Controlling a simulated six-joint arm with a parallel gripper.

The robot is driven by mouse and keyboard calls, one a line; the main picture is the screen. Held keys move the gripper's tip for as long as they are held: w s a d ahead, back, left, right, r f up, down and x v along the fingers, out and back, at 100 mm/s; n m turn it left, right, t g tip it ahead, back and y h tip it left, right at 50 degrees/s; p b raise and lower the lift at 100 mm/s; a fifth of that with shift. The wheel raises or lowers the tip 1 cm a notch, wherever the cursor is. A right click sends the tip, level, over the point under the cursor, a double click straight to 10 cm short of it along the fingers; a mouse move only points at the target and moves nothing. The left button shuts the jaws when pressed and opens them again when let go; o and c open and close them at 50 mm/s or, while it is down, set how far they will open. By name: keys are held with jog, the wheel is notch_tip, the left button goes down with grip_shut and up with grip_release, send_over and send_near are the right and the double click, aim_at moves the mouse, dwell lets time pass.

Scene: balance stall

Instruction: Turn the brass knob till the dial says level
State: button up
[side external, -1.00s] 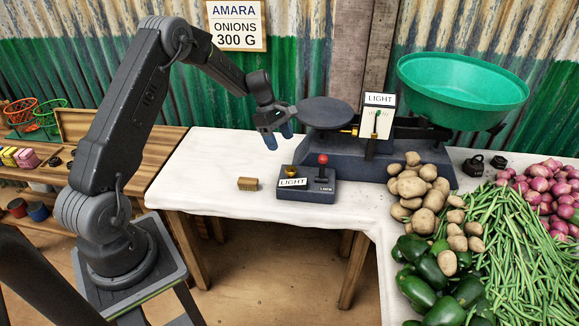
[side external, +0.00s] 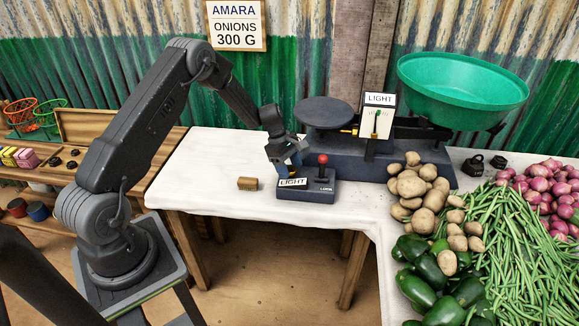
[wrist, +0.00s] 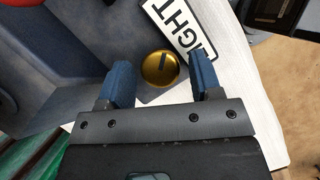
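The brass knob (wrist: 160,68) sits on the small dark control box (side external: 310,193), between the blue fingers of my gripper (wrist: 160,85) in the wrist view. Gaps show on both sides, so the gripper is open around or above it, apart from it. In the side view my gripper (side external: 286,168) is low at the box's left end and hides the knob. The box carries a LIGHT label (side external: 293,182) and a red-topped lever (side external: 323,160). The scale's dial (side external: 378,115) has a green pointer, and a card above it reads LIGHT.
The scale (side external: 390,150) stands behind the box, with a dark plate (side external: 325,111) and a green pan (side external: 462,85). Potatoes (side external: 415,190) lie to the right. The white table is clear at the left.

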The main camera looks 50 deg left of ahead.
jog(key=c, duration=0.8)
jog(key=m+g, duration=0.1)
jog(key=m, duration=0.3)
jog(key=shift+w+m+g, duration=0.1)
jog(key=shift+m+g, duration=0.2)
jog(key=shift+g, duration=0.1)
jog(key=o, duration=0.9)
jog(key=shift+o, duration=0.2)
jog(key=v, duration=1.4)
jog(key=shift+a+f, duration=0.1)
